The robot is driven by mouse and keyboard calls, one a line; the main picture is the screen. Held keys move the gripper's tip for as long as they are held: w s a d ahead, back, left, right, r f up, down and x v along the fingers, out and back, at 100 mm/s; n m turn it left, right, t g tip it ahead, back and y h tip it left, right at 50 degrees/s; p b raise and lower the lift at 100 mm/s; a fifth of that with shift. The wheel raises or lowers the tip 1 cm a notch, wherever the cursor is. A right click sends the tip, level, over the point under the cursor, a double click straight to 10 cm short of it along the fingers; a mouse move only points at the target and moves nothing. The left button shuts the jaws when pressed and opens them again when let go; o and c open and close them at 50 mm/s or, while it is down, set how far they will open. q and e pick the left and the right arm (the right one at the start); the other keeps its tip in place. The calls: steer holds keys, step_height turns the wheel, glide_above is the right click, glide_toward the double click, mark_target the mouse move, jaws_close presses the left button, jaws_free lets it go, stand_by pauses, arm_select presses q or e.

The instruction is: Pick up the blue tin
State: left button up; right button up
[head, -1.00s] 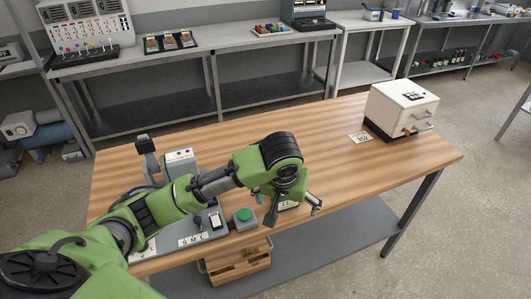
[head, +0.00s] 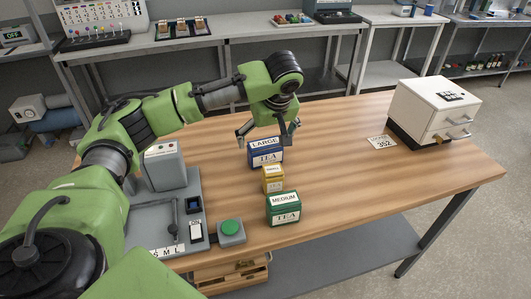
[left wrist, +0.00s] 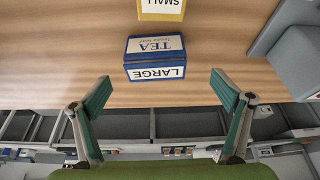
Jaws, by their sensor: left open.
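The blue tin (head: 265,153), marked LARGE and TEA, stands on the wooden table at the far end of a row of three tins. In the left wrist view the blue tin (left wrist: 155,58) lies ahead of and between the open fingers. A small yellow tin (head: 272,179) and a green tin (head: 283,208) marked MEDIUM stand nearer in the row. My left gripper (head: 268,134) is open and empty, just behind and above the blue tin. No contact with it shows. My right gripper is in neither view.
A grey device with a green button (head: 230,229) stands left of the tins. A white cabinet with drawers (head: 435,107) and a card marked 352 (head: 382,142) sit at the right. The table (head: 350,190) between is clear.

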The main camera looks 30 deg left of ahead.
mark_target(266, 145)
arm_select(q)
steer(key=x, duration=0.3)
steer(key=shift+w, duration=0.3)
steer(key=shift+p+x, duration=0.5)
steer(key=shift+x, duration=0.35)
steer(key=x, duration=0.4)
steer(key=shift+d+f+p, duration=0.15)
steer(key=shift+d+p, duration=0.05)
steer(key=shift+p, duration=0.2)
steer(key=c, duration=1.3)
steer(key=shift+c, duration=0.2)
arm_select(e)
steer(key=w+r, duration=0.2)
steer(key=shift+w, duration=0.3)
